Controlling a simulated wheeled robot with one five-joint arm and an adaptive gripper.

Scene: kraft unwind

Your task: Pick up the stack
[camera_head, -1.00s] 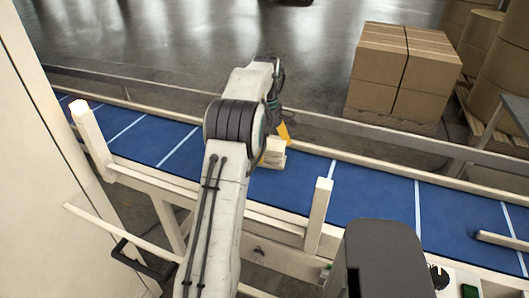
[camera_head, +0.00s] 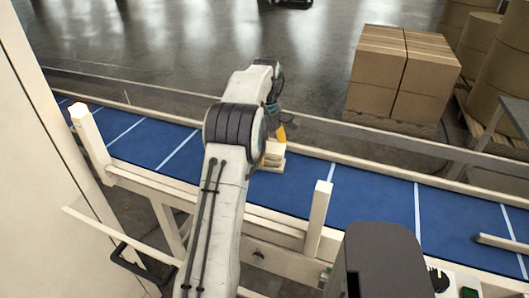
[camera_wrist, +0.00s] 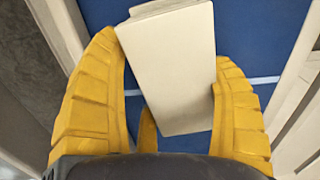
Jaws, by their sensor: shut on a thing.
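The stack (camera_head: 273,154) is a small cream block of layers on the blue conveyor belt in the head view, partly hidden behind my arm. In the wrist view its pale top (camera_wrist: 172,68) lies between the yellow fingers of my gripper (camera_wrist: 172,90). The stack sits at a slight tilt between the fingers, and both fingers touch its sides. In the head view my gripper (camera_head: 281,134) shows only as a bit of yellow at the stack. Whether the stack is clear of the belt cannot be told.
The blue belt (camera_head: 375,200) with white cross lines runs between cream rails. A cream post (camera_head: 318,218) stands at the near rail, right of my arm. Large cardboard boxes (camera_head: 400,75) and brown rolls (camera_head: 505,65) stand beyond the far rail.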

